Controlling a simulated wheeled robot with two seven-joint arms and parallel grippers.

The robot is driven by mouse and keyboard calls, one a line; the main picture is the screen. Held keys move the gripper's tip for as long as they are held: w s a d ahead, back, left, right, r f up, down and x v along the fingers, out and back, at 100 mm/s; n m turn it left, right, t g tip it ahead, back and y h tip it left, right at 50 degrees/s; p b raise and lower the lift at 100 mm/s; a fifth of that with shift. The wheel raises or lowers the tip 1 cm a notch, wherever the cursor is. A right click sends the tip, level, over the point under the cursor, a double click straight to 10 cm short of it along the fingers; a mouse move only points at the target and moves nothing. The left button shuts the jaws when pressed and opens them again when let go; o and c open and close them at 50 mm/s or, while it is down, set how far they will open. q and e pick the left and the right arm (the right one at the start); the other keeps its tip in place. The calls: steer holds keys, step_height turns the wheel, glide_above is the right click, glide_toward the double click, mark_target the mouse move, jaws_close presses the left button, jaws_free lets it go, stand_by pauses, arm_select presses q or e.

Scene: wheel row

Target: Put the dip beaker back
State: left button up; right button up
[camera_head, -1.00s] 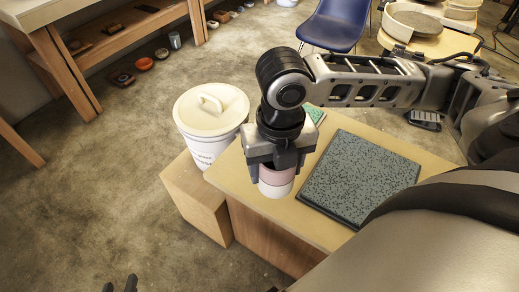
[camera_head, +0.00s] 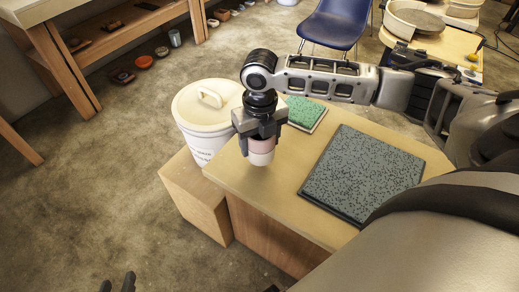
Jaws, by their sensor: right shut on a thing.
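The dip beaker (camera_head: 261,157), a small pink and white cup, is in the jaws of my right gripper (camera_head: 260,139), upright. It is over the left part of the wooden table top (camera_head: 262,205), near the lidded white bucket; I cannot tell whether its base touches the wood. The jaws hide its upper part. My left gripper (camera_head: 118,284) shows only as two dark fingertips at the bottom edge, apart and empty, over the floor.
A white lidded bucket (camera_head: 207,112) stands on a lower wooden block (camera_head: 196,195) beside the table. A dark speckled slab (camera_head: 363,175) lies right of the beaker, and a green speckled tile (camera_head: 304,113) behind. A blue chair (camera_head: 336,22) stands at the back.

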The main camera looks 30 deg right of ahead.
mark_target(259, 150)
steer(key=shift+w+f, duration=0.2)
step_height(259, 150, down, 3)
steer(key=shift+w+d+f+b, duration=0.1)
steer(key=shift+b, duration=0.2)
steer(key=shift+f, duration=0.15)
steer(key=o, duration=1.1)
